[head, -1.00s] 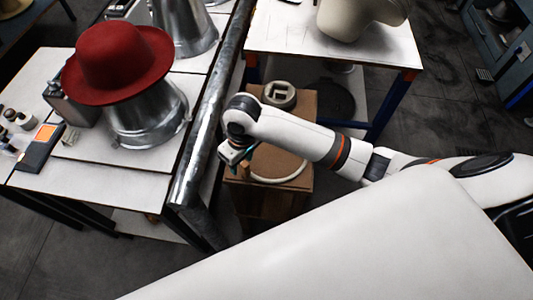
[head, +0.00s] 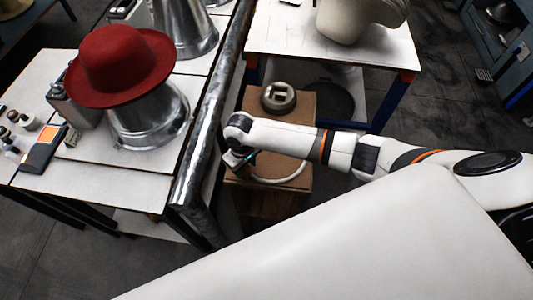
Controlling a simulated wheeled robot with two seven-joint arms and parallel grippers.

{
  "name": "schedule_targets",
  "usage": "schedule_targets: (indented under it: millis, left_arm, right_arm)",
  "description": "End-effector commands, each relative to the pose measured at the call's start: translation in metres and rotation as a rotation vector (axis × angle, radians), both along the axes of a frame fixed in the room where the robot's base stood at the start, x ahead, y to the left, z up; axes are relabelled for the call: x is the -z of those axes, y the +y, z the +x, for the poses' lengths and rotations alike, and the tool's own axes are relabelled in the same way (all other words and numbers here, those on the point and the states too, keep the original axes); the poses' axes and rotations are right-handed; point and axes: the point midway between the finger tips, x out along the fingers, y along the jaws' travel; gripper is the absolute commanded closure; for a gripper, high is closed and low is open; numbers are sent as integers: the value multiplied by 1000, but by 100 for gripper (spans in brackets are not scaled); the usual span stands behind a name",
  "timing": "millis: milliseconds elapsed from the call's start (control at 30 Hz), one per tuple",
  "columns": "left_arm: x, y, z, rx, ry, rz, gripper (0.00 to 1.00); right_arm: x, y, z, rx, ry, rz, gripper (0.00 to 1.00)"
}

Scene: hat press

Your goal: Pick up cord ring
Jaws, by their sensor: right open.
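The cord ring (head: 291,176) is a white loop lying on top of a brown wooden stand, low in the middle of the head view. Only its front and right part shows; my right arm hides the rest. My right gripper (head: 240,164) is at the ring's left side, over the stand's left edge. Its jaws are open but small and partly hidden by the wrist. I cannot tell whether they touch the ring. My left gripper does not show.
The brown stand (head: 297,121) also bears a round grey piece (head: 278,97). A thick metal rail (head: 204,130) edges the left table (head: 95,178), close to my right wrist. A red hat (head: 118,62) sits on a metal form there. A white table (head: 285,42) stands behind.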

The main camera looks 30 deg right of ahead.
Motion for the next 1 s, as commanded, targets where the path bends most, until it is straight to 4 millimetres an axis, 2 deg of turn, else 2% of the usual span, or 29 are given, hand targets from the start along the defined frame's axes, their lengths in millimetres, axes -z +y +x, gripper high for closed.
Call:
schedule_targets:
  millis: [167,400,700,1000]
  left_arm:
    - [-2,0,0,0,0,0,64]
    - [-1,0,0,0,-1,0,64]
    - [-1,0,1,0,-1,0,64]
    - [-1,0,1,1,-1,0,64]
  right_arm:
    - [19,0,0,0,1,0,55]
    - [21,0,0,-1,0,0,55]
    - [20,0,0,0,0,0,100]
    - [16,0,0,-1,-2,1,100]
